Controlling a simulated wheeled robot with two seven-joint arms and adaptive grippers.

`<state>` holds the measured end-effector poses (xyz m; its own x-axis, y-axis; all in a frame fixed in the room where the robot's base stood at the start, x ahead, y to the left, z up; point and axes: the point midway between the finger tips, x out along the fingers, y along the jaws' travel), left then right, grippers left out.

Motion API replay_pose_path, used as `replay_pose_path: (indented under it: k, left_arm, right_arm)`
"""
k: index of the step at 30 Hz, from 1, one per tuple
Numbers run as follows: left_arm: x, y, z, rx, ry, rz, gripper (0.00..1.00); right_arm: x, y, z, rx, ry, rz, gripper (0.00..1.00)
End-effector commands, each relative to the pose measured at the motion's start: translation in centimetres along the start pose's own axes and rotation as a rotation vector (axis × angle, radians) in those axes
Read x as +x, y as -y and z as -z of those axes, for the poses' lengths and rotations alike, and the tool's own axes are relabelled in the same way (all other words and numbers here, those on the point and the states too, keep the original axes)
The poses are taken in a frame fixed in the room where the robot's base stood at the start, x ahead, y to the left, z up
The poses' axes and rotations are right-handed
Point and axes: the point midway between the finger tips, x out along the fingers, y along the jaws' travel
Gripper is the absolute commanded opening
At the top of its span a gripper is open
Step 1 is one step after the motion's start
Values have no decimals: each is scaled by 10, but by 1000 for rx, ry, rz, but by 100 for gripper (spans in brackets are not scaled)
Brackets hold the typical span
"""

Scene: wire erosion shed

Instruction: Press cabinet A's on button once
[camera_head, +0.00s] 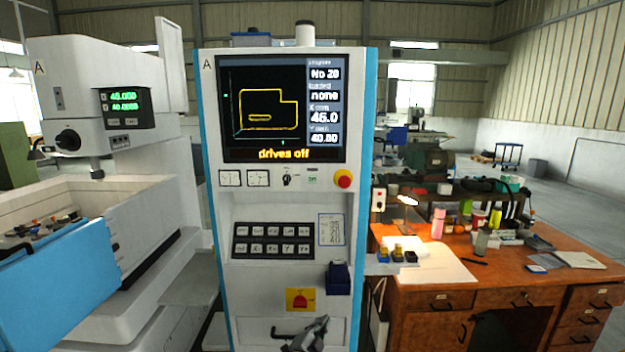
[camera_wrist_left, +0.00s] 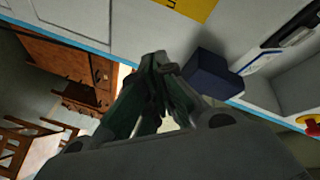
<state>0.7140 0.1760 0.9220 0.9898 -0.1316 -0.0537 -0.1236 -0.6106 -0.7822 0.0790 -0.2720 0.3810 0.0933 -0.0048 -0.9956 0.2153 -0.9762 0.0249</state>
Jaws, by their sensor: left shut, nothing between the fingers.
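Cabinet A (camera_head: 285,205) stands upright in the middle of the head view, white with blue edges and a letter A at its top left. Its screen (camera_head: 282,108) reads "drives off". The small on button (camera_head: 312,180), with green marking, sits below the screen, left of a red emergency knob (camera_head: 343,179) on a yellow ring. My left gripper (camera_head: 320,322) is shut and empty, low in front of the cabinet and well below the button. In the left wrist view its closed fingertips (camera_wrist_left: 158,58) show; the on button cannot be made out there.
A dark blue box (camera_head: 338,278) juts from the cabinet front near my gripper, also in the wrist view (camera_wrist_left: 207,72). A yellow plate with a red switch (camera_head: 300,300) and a black keypad (camera_head: 273,240) are below the button. A cluttered wooden desk (camera_head: 515,275) stands at right.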

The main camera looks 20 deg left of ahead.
Motion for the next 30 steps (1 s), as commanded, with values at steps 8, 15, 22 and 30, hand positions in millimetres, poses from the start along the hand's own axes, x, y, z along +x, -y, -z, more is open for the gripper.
replay_pose_path:
  k: [8,15,22,30]
  left_arm:
    - [12,68,52,79,-79,112,0]
    - [14,124,96,148,-140,213,0]
    - [10,179,138,215,-192,314,0]
    - [-4,242,186,294,-246,442,0]
  right_arm:
    - [-5,1,0,1,0,1,85]
    - [-9,11,2,5,-1,11,85]
    - [-13,15,3,7,-2,16,85]
    - [-17,9,2,4,0,9,85]
